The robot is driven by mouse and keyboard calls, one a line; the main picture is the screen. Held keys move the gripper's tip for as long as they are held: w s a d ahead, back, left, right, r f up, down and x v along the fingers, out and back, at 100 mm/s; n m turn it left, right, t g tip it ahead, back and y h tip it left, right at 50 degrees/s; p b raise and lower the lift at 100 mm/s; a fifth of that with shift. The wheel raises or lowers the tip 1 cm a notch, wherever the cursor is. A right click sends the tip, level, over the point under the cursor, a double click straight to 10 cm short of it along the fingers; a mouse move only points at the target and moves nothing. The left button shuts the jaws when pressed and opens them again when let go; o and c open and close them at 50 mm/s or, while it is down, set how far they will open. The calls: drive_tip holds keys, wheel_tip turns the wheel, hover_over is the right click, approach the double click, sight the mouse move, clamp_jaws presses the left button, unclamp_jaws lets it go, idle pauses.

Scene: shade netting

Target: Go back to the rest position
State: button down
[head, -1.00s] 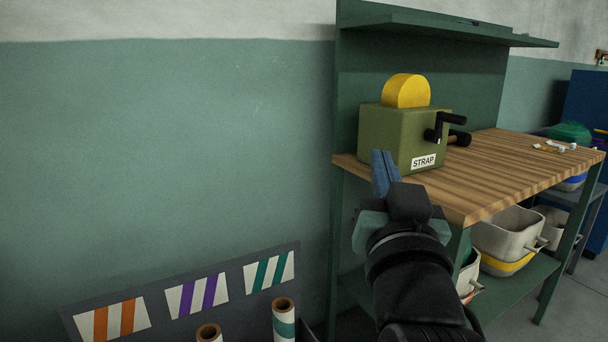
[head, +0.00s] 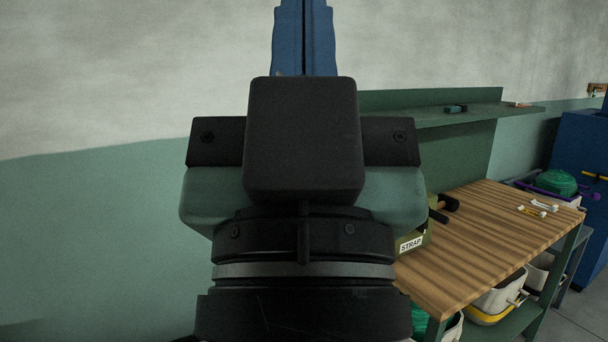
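My gripper (head: 304,12) is raised close in front of the head camera and points upward. Its two blue fingers lie side by side with only a thin dark seam between them, and nothing shows between them. The tips reach the top edge of the picture. The gripper body and wrist hide much of the middle of the view.
The wooden workbench (head: 490,240) stands to the right, with a green shelf (head: 450,112) above its back. The olive box labelled STRAP (head: 412,243) is mostly hidden behind my wrist. Pale bins (head: 500,296) sit below. The wall on the left is clear.

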wheel_tip(320, 180, up, 18)
drive_tip(key=p, duration=1.5)
drive_tip(key=shift+f, duration=0.15)
